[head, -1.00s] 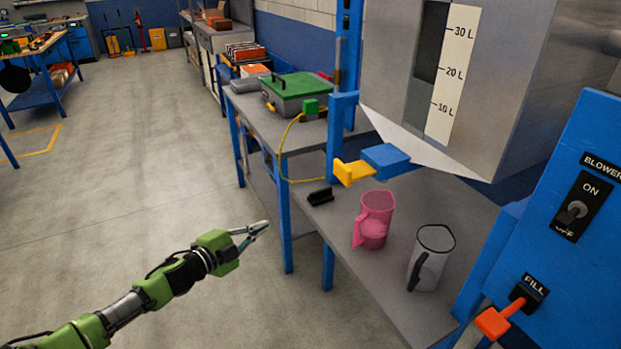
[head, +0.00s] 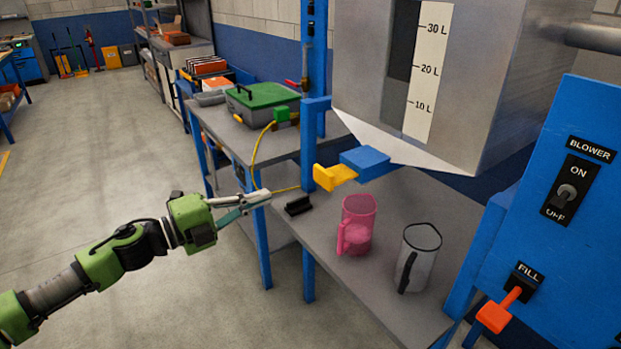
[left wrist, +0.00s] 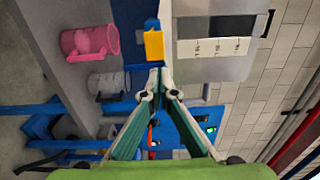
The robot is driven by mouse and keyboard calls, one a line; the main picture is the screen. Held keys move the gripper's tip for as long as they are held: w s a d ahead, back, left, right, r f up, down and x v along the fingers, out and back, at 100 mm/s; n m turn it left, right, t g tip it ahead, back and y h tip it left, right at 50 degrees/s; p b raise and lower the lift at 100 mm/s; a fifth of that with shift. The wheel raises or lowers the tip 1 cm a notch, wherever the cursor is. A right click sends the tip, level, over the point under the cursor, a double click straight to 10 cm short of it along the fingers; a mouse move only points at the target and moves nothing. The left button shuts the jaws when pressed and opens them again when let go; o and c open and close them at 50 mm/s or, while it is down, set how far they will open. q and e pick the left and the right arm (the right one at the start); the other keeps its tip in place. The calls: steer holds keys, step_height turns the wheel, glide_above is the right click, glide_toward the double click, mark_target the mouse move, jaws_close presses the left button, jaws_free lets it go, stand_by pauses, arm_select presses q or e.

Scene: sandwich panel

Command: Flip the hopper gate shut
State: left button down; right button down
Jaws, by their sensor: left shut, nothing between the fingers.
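The grey hopper (head: 470,80) with a litre scale hangs at the upper right in the head view. Under its chute is a blue gate block (head: 366,162) with a yellow handle (head: 333,177) sticking out to the left. My left gripper (head: 268,196) is shut and empty, left of the yellow handle and apart from it. In the left wrist view, the yellow handle (left wrist: 154,46) shows beyond the closed fingertips (left wrist: 159,72). My right gripper is in neither view.
A pink jug (head: 357,226) and a clear jug (head: 418,256) stand on the grey bench below the hopper. A black clip-like object (head: 298,206) lies near its left edge. A blue panel (head: 560,240) with a blower switch and an orange fill lever stands at right.

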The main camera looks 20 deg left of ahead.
mark_target(322, 175)
arm_select(q)
steer(key=p+x, duration=0.4)
steer(key=x, duration=0.8)
steer(key=shift+w+d+r, duration=0.15)
steer(key=shift+w+d+p, duration=0.3)
steer(key=shift+w+d, duration=0.05)
steer(key=shift+w, duration=0.05)
steer(key=shift+w+d, duration=0.1)
steer(key=shift+w, duration=0.05)
steer(key=p+x, duration=0.1)
steer(key=x, duration=0.3)
steer(key=shift+w+d, duration=0.15)
steer(key=shift+w, duration=0.15)
steer(key=shift+s, duration=0.15)
